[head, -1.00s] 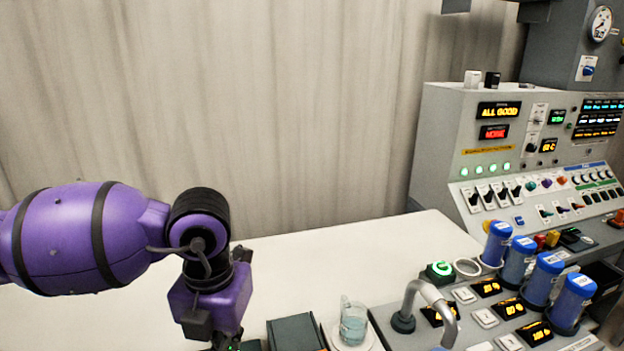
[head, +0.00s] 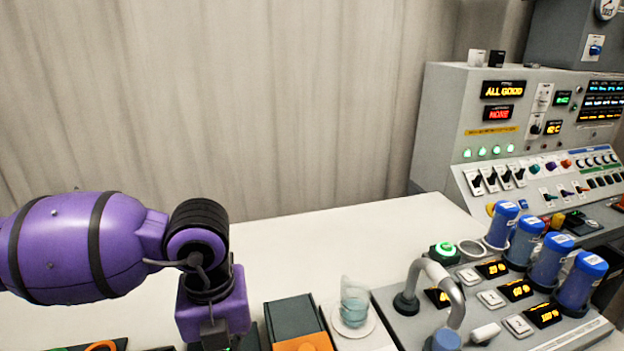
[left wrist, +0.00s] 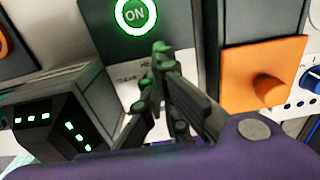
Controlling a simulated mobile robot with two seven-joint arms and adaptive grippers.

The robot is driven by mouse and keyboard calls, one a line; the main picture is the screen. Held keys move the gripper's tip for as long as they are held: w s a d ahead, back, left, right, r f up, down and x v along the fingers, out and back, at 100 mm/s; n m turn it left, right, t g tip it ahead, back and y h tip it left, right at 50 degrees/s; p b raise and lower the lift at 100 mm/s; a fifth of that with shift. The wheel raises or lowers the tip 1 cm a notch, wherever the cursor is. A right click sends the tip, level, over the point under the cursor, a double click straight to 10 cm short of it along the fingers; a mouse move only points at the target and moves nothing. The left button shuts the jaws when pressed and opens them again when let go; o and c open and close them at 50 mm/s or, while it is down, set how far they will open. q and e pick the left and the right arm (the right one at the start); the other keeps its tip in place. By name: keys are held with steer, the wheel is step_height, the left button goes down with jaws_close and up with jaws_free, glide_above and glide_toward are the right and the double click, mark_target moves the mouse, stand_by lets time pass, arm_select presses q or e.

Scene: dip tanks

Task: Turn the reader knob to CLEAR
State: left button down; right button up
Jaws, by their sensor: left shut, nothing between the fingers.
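My left gripper (left wrist: 162,62) is shut and empty in the left wrist view. Its dark fingers, tinted green, reach over a white label plate (left wrist: 128,92). The plate reads "CLEAR" at the left, and a second word beginning "HE" is partly covered. I cannot make out the reader knob; the fingers cover part of the plate. A green-ringed ON button (left wrist: 137,14) glows on the dark panel just above the fingertips. In the head view my left arm comes in from the left, and its fingers are out of view. My right gripper is not in view.
An orange block with a round knob (left wrist: 268,88) is right of the fingers, and a black box with green lights (left wrist: 62,122) is left. The head view shows a glass beaker (head: 355,302), blue cylinders (head: 548,258) and a control console (head: 445,110).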

arm_select(q)
steer(key=shift+s+f, duration=0.1)
steer(key=shift+f, duration=0.4)
steer(key=shift+s+a+f, duration=0.1)
steer(key=shift+s+f, duration=0.05)
steer(key=shift+f, duration=0.05)
steer(key=shift+a+r, duration=0.1)
steer(key=shift+a, duration=0.6)
steer(key=shift+a+r, duration=0.1)
steer(key=shift+a, duration=0.05)
steer(key=shift+s+a+p, duration=0.3)
steer(key=shift+a+p, duration=0.1)
stand_by(0.4)
steer(key=shift+w, duration=0.1)
